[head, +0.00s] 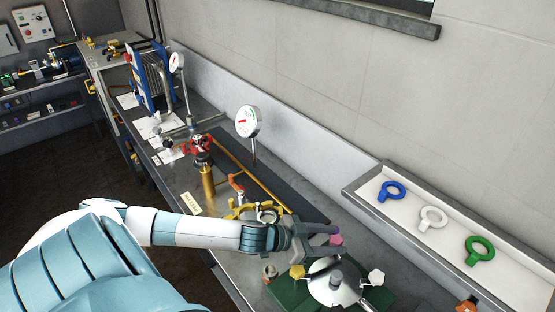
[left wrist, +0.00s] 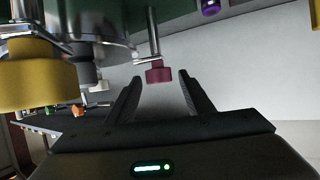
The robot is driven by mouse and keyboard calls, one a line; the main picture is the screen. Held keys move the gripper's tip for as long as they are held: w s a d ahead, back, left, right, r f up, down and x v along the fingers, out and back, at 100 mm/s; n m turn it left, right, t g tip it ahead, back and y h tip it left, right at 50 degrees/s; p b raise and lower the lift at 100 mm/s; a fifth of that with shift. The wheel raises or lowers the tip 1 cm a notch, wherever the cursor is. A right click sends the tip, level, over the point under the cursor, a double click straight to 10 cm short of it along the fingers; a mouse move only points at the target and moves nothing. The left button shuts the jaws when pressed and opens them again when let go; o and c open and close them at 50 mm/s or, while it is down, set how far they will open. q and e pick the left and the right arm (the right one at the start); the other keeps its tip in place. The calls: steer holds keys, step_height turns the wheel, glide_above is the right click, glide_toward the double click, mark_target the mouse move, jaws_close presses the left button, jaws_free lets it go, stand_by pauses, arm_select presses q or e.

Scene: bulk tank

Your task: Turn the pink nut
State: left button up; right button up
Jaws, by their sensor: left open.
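The pink nut (head: 337,240) sits on the far side of the grey domed lid (head: 335,288). In the left wrist view the pink nut (left wrist: 159,74) is on a metal stem and looks dark pink. My left gripper (head: 330,240) is open, with one finger on each side of the nut's place. In the left wrist view a gap shows between the nut and each finger; the nut appears at the level of the fingertips. How deep it lies between them is hard to tell. My right gripper is in neither view.
A yellow knob (head: 297,271) and a white knob (head: 376,277) stand around the lid, close to my left gripper. A green base (head: 292,297) lies under it. A tray (head: 385,218) with blue, white and green ringed pieces is at right. Gauges and a red valve (head: 201,146) stand beyond.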

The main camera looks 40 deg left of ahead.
arm_select(q)
steer(key=shift+d+n+t+y, duration=0.15)
steer(key=shift+n+t+y, duration=0.15)
steer(key=shift+n+y, duration=0.2)
steer(key=shift+s+y, duration=0.15)
steer(key=shift+y, duration=0.15)
steer(key=b+v, duration=0.4)
steer(key=v, duration=1.3)
steer(key=shift+a+b, duration=0.3)
steer(key=shift+b, duration=0.1)
